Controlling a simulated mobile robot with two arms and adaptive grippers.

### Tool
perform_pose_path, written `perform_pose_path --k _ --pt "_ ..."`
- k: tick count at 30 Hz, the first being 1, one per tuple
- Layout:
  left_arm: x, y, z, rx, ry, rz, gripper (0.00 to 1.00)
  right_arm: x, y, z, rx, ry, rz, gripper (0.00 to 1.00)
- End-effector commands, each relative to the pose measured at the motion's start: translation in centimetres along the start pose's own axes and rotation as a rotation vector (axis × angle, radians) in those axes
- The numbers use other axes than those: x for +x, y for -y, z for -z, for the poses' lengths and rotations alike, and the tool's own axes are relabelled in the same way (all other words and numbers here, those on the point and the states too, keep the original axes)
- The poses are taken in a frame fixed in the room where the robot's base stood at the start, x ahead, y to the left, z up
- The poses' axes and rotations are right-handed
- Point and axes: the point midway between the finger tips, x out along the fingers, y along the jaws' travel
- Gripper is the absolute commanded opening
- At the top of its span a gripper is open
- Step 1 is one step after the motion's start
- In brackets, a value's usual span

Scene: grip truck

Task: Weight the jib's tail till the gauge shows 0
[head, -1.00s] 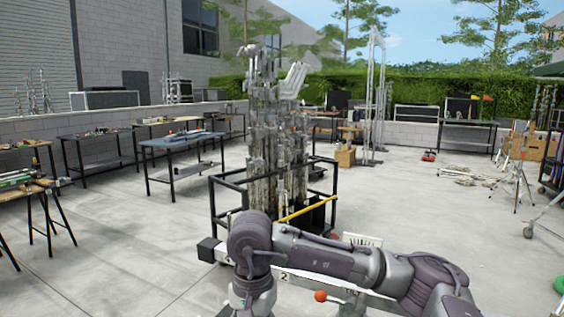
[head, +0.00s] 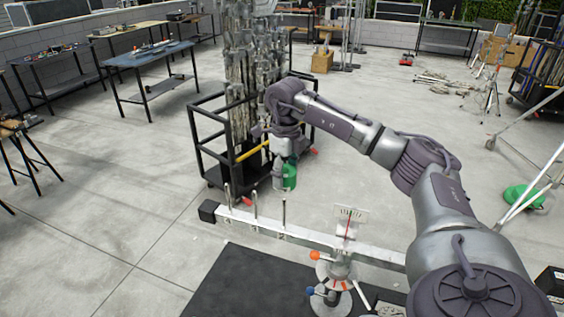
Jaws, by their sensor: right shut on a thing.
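The jib (head: 310,240) is a pale metal beam with a black end cap (head: 208,211) at its left end. Several upright pegs (head: 255,210) stand along that left part, and I see no weight on them. The gauge (head: 350,214) is a small white plate with a red needle above the pivot; its reading is too small to tell. My right gripper (head: 284,158) is shut on a green weight (head: 286,180), held in the air above and behind the pegs. Its fingers are partly hidden by the wrist. My left gripper is not in view.
The stand (head: 333,292) under the jib has an orange knob and a blue knob, on a black mat (head: 232,283). A black wheeled cart (head: 213,158) with metal stands is close behind the weight. A green round object (head: 524,197) lies at right. Open concrete lies at left.

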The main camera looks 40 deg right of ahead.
Motion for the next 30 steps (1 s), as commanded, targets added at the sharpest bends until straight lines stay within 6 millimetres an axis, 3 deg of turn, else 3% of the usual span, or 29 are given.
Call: perform_pose_path --k 30 --pt "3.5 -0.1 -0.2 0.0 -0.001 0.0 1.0 4.1 0.0 -0.1 0.0 0.005 0.001 0.14"
